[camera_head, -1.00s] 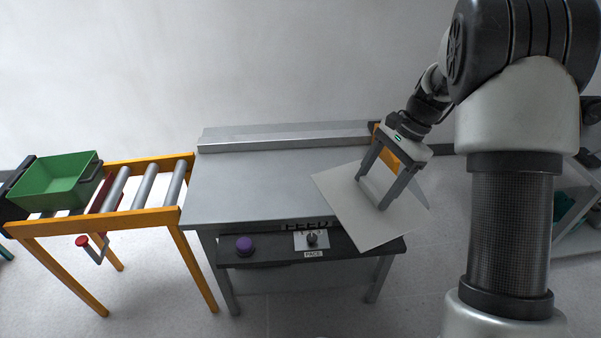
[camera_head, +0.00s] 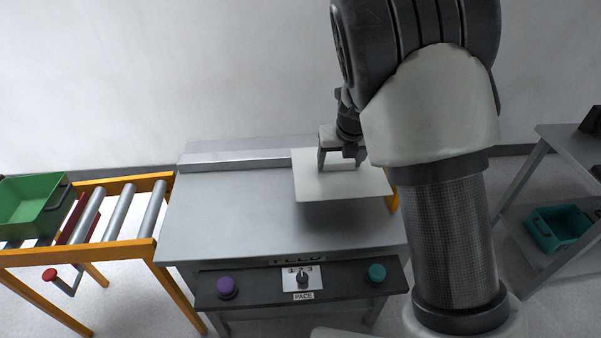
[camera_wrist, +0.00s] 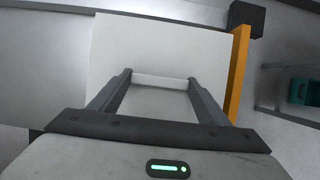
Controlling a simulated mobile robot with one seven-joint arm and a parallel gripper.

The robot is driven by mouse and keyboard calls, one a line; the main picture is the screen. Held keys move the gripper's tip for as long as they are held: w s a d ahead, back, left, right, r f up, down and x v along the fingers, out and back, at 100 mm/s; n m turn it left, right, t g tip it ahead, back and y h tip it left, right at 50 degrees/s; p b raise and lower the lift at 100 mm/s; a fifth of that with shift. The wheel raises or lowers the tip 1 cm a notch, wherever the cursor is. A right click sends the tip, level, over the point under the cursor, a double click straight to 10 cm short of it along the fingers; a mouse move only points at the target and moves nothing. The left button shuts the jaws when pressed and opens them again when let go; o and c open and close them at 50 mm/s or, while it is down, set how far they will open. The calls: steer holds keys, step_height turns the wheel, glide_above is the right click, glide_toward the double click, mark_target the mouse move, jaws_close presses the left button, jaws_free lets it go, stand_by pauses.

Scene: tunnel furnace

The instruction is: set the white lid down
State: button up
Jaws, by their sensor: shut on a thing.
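The white lid (camera_head: 312,190) is a flat, pale square plate over the right rear part of the grey feed table (camera_head: 215,220). Its edges are roughly in line with the table, and it looks about level. I cannot tell whether it touches the table or hangs a little above it. My gripper (camera_head: 338,165) is shut on the lid's raised white handle near its middle. In the wrist view the lid (camera_wrist: 160,45) spreads beyond my fingers, with the handle bar between the fingertips (camera_wrist: 160,78). My arm hides the table's right rear corner.
A metal ledge (camera_head: 235,160) runs along the table's back. A purple button (camera_head: 226,287), a pace knob (camera_head: 302,277) and a teal button (camera_head: 377,272) line the front. A roller conveyor (camera_head: 118,212) holds a green bin (camera_head: 28,205).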

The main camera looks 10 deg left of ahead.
mark_target(340, 177)
step_height(340, 177, down, 10)
steer(key=b, duration=0.3)
steer(key=shift+s, duration=0.1)
steer(key=o, duration=1.2)
steer(key=shift+r, duration=0.1)
steer(key=shift+c, duration=0.2)
steer(key=shift+r, duration=0.15)
steer(key=p+v, duration=0.3)
steer(key=v, duration=0.7)
steer(key=shift+s+r, duration=0.1)
steer(key=shift+r, duration=0.1)
steer(key=shift+p+v, duration=0.35)
steer(key=shift+v, duration=0.45)
